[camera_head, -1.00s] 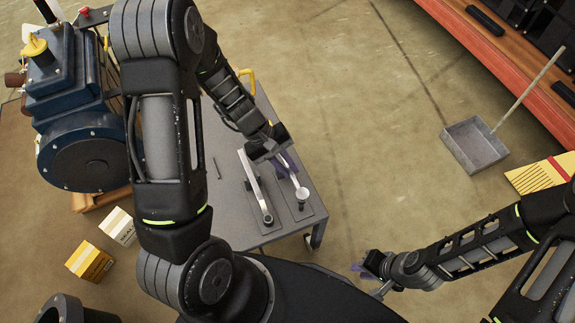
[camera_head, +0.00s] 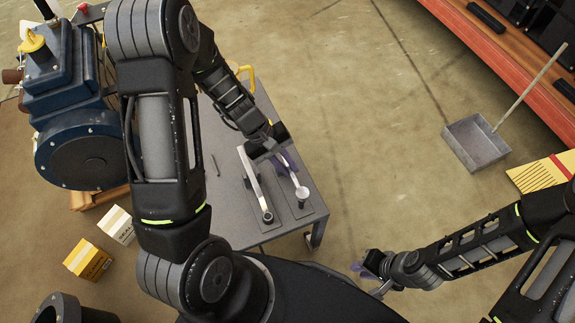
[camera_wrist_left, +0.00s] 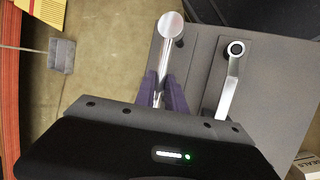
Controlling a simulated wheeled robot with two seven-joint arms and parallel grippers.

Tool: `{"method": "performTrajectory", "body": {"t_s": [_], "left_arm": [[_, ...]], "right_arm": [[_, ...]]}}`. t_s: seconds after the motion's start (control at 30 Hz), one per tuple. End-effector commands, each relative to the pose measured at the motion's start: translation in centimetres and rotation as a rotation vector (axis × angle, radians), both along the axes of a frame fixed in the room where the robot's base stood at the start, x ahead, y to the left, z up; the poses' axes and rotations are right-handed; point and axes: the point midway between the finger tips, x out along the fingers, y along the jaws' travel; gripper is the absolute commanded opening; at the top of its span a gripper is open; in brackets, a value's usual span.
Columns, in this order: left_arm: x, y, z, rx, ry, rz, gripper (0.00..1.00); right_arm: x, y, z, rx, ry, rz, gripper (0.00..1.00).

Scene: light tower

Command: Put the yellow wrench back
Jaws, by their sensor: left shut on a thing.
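My left gripper (camera_head: 282,160) is over the grey cart, its purple fingers shut on a silver wrench-like tool (camera_head: 302,192). The tool's round end also shows beyond the fingers in the left wrist view (camera_wrist_left: 171,26). No yellow shows on the held tool. A second silver wrench (camera_head: 252,180) lies beside it, just apart from the fingers; it also shows in the left wrist view (camera_wrist_left: 234,75). I cannot tell whether the held tool touches the surface. My right gripper (camera_head: 366,268) is low at the right of the cart, too small and angled to read.
The grey cart (camera_head: 225,205) has dark panels under the tools and a yellow handle-like part (camera_head: 246,76) at its far side. A blue machine (camera_head: 80,110) stands left. Boxes (camera_head: 88,261) lie on the floor. A dustpan (camera_head: 475,143) lies right.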

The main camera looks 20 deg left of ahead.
Motion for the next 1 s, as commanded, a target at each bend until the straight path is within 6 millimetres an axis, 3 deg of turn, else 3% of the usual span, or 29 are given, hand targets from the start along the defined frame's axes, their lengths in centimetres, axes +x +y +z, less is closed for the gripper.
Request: {"method": "performTrajectory", "body": {"t_s": [0.27,1.0], "left_arm": [[0.0,0.0,-0.1,-0.001,-0.001,-0.001,0.00],[0.0,0.0,-2.9,-0.001,-0.001,-0.001,0.00]], "right_arm": [[0.0,0.0,-0.2,0.000,0.000,0.000,0.21],[0.0,0.0,-2.8,0.000,0.000,0.000,0.21]]}}
